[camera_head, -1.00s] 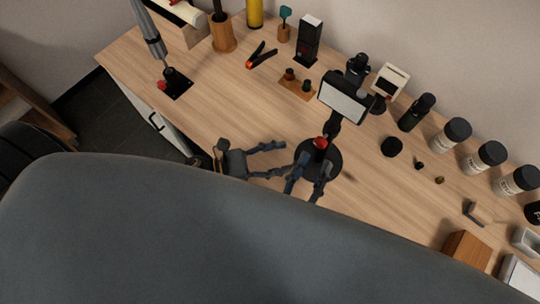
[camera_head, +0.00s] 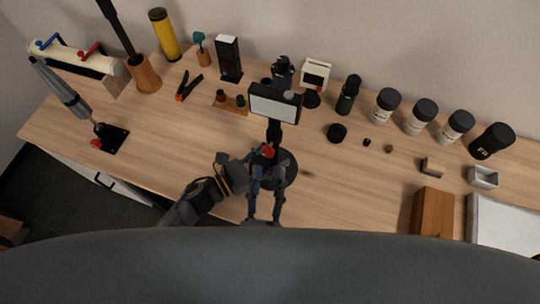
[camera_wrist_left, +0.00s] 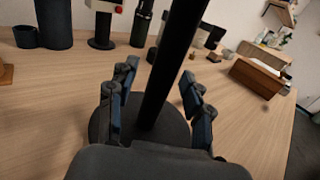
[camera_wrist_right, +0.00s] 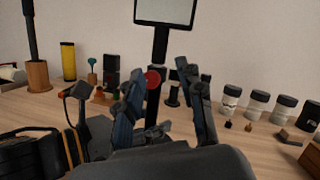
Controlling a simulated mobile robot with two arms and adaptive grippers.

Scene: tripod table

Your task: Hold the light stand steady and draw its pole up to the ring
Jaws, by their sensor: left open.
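The light stand has a lit panel (camera_head: 275,108), a black pole (camera_head: 274,134), a red knob (camera_head: 267,152) and a round black base (camera_head: 287,172) on the table. My left gripper (camera_head: 252,166) reaches the lower pole from the left. In the left wrist view its fingers (camera_wrist_left: 160,74) are open on either side of the pole (camera_wrist_left: 172,70), above the base (camera_wrist_left: 103,125). My right gripper (camera_head: 267,174) comes from the front. In the right wrist view its fingers (camera_wrist_right: 165,80) are open around the pole, near the red knob (camera_wrist_right: 152,80). I cannot make out the ring.
Behind the stand are a black bottle (camera_head: 348,95), a white device (camera_head: 315,74) and several dark-lidded jars (camera_head: 420,117). A wooden block (camera_head: 432,212) stands at the right. The table just right of the base is clear.

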